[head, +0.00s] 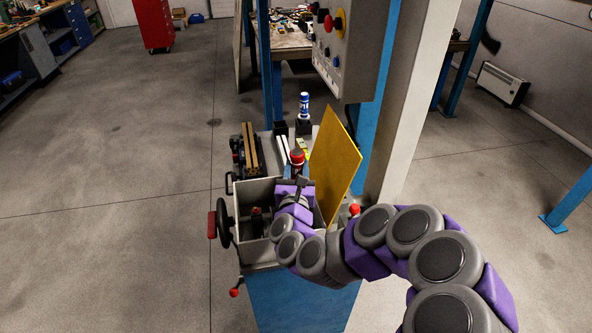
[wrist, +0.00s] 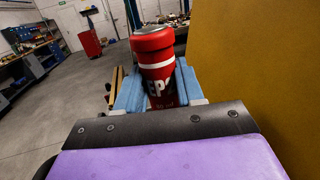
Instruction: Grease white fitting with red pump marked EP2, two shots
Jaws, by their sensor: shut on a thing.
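A red pump (wrist: 158,62) stands between the two blue fingers of my gripper (wrist: 160,92) in the wrist view. My gripper is shut on this pump. In the head view the red pump (head: 297,160) is upright just beyond my gripper (head: 298,178), above the machine's grey box. I cannot make out a white fitting in either view.
A yellow panel (head: 334,158) stands close to the right of my gripper. A blue-and-white bottle (head: 304,106) stands behind the pump. A grey open box (head: 255,190) with a dark handwheel (head: 222,223) lies to the left. A control box (head: 345,45) hangs above. Open floor lies left.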

